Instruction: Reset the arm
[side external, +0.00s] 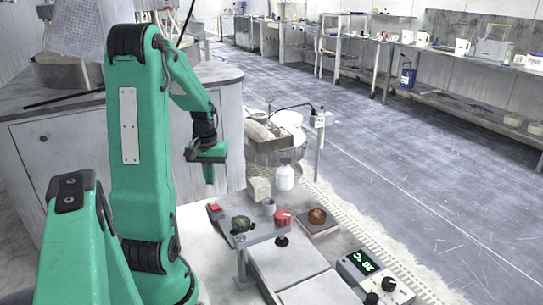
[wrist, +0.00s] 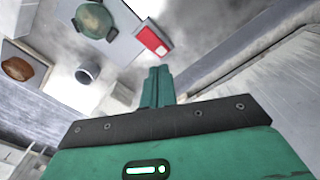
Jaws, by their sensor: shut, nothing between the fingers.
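My arm is green and stands at the left of the side view, with the upper arm upright and the forearm folded over to the right. My gripper (side external: 209,176) points down and hangs above the work area, left of the small items and clear of them. In the wrist view my gripper (wrist: 157,72) has its green fingers together with nothing between them. A red block (wrist: 152,40) lies just beyond the fingertips in that picture, apart from them as far as I can tell; it also shows in the side view (side external: 214,209).
A green round piece (side external: 241,225) sits on a raised grey plate beside a red knob (side external: 283,217). A brown disc (side external: 317,215), a grey cup (side external: 269,206), a white bottle (side external: 285,178) and a controller (side external: 375,276) stand nearby. A cabinet (side external: 60,145) is behind my arm.

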